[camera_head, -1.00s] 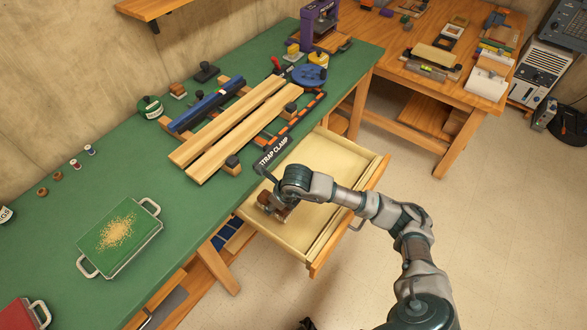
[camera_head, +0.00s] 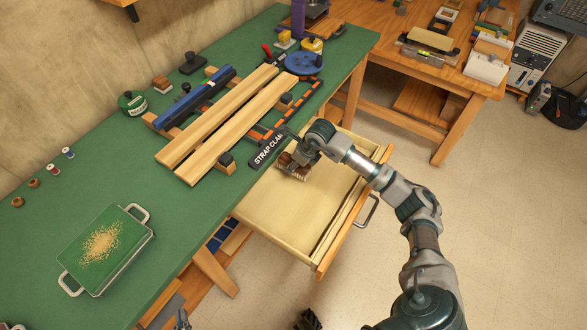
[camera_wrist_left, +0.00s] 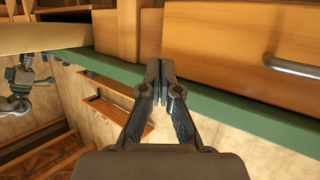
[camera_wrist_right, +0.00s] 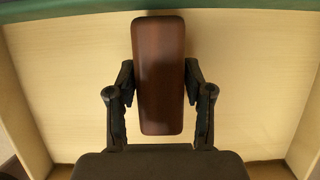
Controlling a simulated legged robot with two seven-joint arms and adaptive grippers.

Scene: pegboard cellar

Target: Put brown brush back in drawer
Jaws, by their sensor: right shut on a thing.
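The brown brush (camera_head: 292,168) is over the open drawer (camera_head: 275,215), near its far side by the bench edge, with pale bristles facing down. My right gripper (camera_wrist_right: 160,85) is shut on the brush, one finger on each side of its smooth brown back (camera_wrist_right: 160,60). I cannot tell whether the bristles touch the drawer floor. My left gripper (camera_head: 183,319) just shows at the bottom edge of the head view. In the left wrist view my left gripper (camera_wrist_left: 160,70) has its fingertips together, with nothing between them.
The green bench (camera_head: 60,200) carries wooden boards (camera_head: 215,130) in a clamp, a strap clamp label (camera_head: 268,148) by the edge, and a sandy green tray (camera_head: 105,250). The drawer floor is mostly bare. A second workbench (camera_head: 440,80) stands behind.

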